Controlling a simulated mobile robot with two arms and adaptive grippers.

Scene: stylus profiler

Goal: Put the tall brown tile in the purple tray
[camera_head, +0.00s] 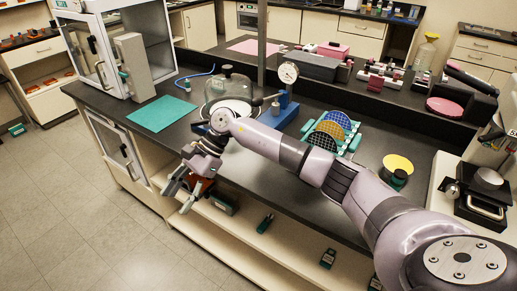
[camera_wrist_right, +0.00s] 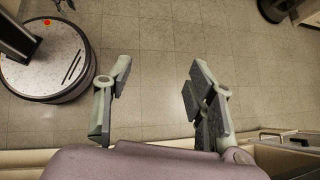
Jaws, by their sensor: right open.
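My right gripper (camera_head: 179,198) is out past the front edge of the dark bench, beside the lower shelf. It is open. In the right wrist view its two fingers (camera_wrist_right: 158,100) stand wide apart, with only floor tiles showing between them. A reddish-brown patch (camera_head: 204,185) shows just behind the gripper in the head view; it is partly hidden, and I cannot tell whether it is the tall brown tile. I cannot make out a purple tray in either view. My left gripper is not in view.
On the dark bench (camera_head: 250,175) are a teal mat (camera_head: 161,113), a glass dome (camera_head: 228,84), a dial gauge on a blue base (camera_head: 287,112), a teal rack of discs (camera_head: 331,133) and a yellow disc (camera_head: 398,164). A glass cabinet (camera_head: 95,55) stands left. Floor (camera_head: 60,210) is clear.

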